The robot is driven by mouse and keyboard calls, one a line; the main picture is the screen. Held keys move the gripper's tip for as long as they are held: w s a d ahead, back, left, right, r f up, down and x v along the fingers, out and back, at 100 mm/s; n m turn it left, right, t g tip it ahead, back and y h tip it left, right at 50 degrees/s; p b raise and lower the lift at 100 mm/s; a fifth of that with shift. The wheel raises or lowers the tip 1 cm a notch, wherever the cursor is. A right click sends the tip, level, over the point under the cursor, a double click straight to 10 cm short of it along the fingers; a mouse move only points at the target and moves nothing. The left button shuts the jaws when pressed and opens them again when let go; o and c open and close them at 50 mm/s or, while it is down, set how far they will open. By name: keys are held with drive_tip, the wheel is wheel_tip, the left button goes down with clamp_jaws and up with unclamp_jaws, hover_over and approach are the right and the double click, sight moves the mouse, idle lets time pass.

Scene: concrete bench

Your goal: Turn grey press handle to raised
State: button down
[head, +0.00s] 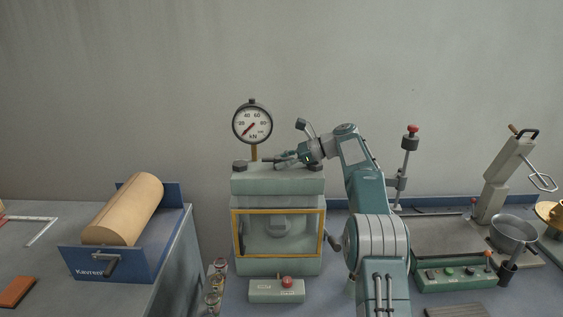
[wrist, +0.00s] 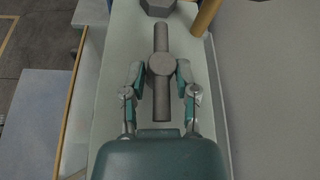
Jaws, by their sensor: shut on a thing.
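The pale green press (head: 277,183) stands mid-bench, with a yellow-framed window in its front. In the wrist view the grey press handle (wrist: 161,100) is a straight round bar with a round hub at its middle, above the press's flat top. My gripper (wrist: 161,68) is shut on it, one fingertip on each side of the hub, with the bar running between the fingers. In the head view my gripper (head: 283,158) is just above the press top, reaching in from the right. The handle is small there and partly hidden by the fingers.
A round dial gauge (head: 252,122) rises on a brass stem behind my gripper. A control box with a red button (head: 277,290) sits before the press. A blue tray (head: 113,259) with a tan roll is left; a mixer (head: 507,170) and steel bowl (head: 513,232) are right.

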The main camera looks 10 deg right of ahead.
drive_tip(key=shift+f, duration=0.15)
drive_tip(key=shift+c, duration=2)
unclamp_jaws()
drive_tip(key=shift+w, duration=0.1)
drive_tip(key=shift+d, duration=0.1)
drive_tip(key=shift+v, duration=3.75)
